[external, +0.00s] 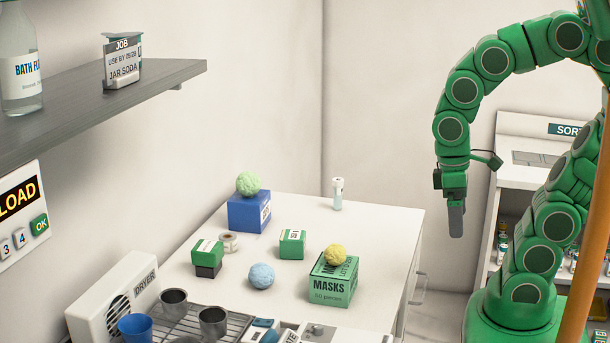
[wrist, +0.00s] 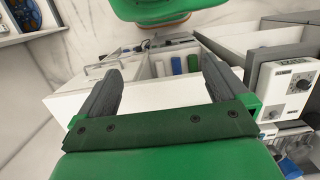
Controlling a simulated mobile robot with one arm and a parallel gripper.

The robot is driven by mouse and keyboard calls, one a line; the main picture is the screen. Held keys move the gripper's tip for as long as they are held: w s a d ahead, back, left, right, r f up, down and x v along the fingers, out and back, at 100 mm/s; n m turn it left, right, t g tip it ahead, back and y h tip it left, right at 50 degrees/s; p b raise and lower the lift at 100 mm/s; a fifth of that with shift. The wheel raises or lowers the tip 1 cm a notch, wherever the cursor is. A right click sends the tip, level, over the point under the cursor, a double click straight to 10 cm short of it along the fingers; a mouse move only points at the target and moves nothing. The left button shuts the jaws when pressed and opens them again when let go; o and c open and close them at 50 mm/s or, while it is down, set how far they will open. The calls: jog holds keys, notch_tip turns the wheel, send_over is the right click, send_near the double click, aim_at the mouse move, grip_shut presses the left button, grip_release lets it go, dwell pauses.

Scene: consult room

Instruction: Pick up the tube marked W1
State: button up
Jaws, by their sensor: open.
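A small white tube-like thing (external: 337,194) stands upright near the back edge of the white table (external: 385,222) in the external view. Its marking is too small to read, so I cannot tell if it is W1. My gripper (external: 456,222) hangs pointing down, to the right of the table and apart from everything. In the wrist view my gripper (wrist: 161,72) has its two grey fingers wide apart with nothing held between them. No W1 marking can be read in either view.
A green masks box (external: 333,287) with a yellow ball, a blue box (external: 249,213) with a green ball, and a light blue ball (external: 261,276) are on the table. A dryer (external: 115,298) stands at its front left. A sort station (external: 535,150) is behind my arm.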

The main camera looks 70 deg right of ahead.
jog(key=shift+s, duration=0.1)
jog(key=c, duration=0.8)
